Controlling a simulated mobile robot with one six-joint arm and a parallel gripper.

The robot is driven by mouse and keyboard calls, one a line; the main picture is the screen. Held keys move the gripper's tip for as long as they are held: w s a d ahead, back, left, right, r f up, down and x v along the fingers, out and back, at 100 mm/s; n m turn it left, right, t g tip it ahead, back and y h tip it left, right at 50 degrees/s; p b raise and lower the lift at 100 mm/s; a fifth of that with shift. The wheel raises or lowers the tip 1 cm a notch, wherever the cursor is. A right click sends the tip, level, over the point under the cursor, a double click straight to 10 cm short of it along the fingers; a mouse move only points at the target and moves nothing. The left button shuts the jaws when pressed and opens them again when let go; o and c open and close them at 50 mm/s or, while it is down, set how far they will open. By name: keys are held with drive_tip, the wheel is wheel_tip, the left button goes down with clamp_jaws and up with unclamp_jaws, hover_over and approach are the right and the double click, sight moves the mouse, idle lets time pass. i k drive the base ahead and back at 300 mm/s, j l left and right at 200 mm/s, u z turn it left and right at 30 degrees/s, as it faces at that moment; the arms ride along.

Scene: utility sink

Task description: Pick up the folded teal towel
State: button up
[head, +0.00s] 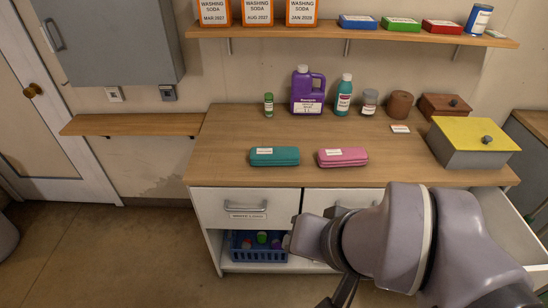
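My arm reaches in from the lower right, in front of the drawers. Dark parts near the bottom edge seem to belong to my gripper (343,291), well below and apart from the towel. The fingertips do not show clearly, so I cannot tell their opening.
Behind the towel stand a green-capped jar (269,105), a purple jug (307,92) and a teal bottle (343,96). A grey box with a yellow lid (475,142) stands at right. A shelf (350,35) hangs above. An open drawer (515,225) juts out at right.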

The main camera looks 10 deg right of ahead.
sight(259, 156)
drive_tip(key=i+j+z, duration=0.65)
drive_tip(key=i+j, duration=0.15)
drive_tip(key=i+j+z, duration=0.3)
drive_tip(key=j, duration=0.35)
